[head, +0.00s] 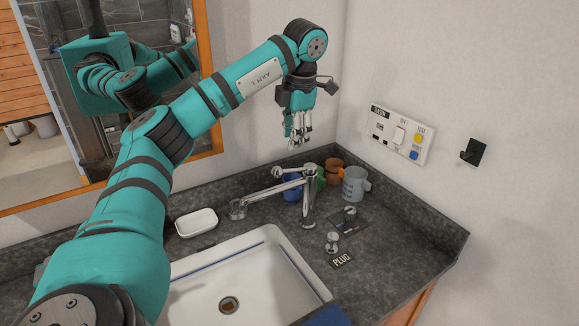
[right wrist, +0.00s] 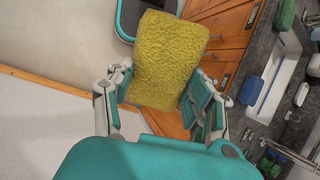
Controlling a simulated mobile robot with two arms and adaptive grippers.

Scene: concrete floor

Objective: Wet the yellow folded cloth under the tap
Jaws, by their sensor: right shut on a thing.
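The yellow folded cloth (right wrist: 168,48) is in the right wrist view, between the fingers of my right gripper (right wrist: 158,92), which is shut on it. The cloth is out of the head view, as is my right gripper. The chrome tap (head: 309,196) stands behind the white sink (head: 278,243), its spout (head: 238,208) reaching left near the sink's back edge. No water shows at the spout. My left gripper (head: 299,138) hangs fingers down above the back of the counter, behind the tap and apart from it. Its fingers look close together, and their opening is unclear.
A white soap dish (head: 196,222) lies left of the tap. Blue (head: 292,188), green (head: 321,178), brown (head: 333,172) and grey (head: 355,186) mugs stand behind it. A chrome knob (head: 332,241) sits by a PLUG label (head: 341,260). A blue item (head: 326,316) lies at the sink's front.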

